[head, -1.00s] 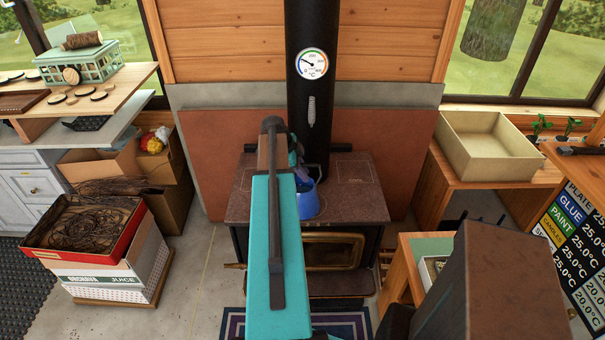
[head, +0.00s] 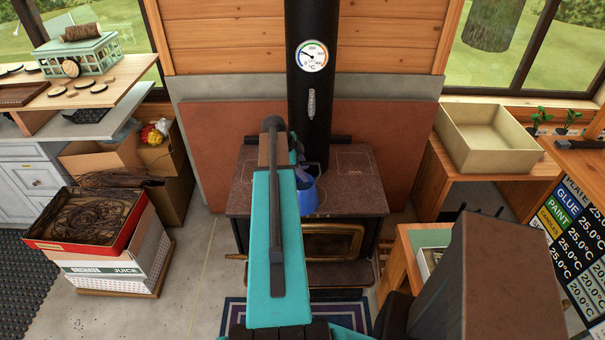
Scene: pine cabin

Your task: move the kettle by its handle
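A blue kettle (head: 308,198) is on or just above the dark top of the wood stove (head: 350,185), in front of the black flue pipe. My teal arm hides the kettle's left part. The kettle's handle cannot be made out clearly. My gripper is at the far end of the arm, next to the kettle, and is mostly hidden behind the arm link. I cannot tell whether its fingers are open or shut, or whether they touch the handle.
The stove's right top is clear. A cream tray (head: 488,138) sits on a wooden table at the right. A red box (head: 85,235) of wire stands on a carton at the left. A dial thermometer (head: 313,56) is on the flue pipe (head: 308,110).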

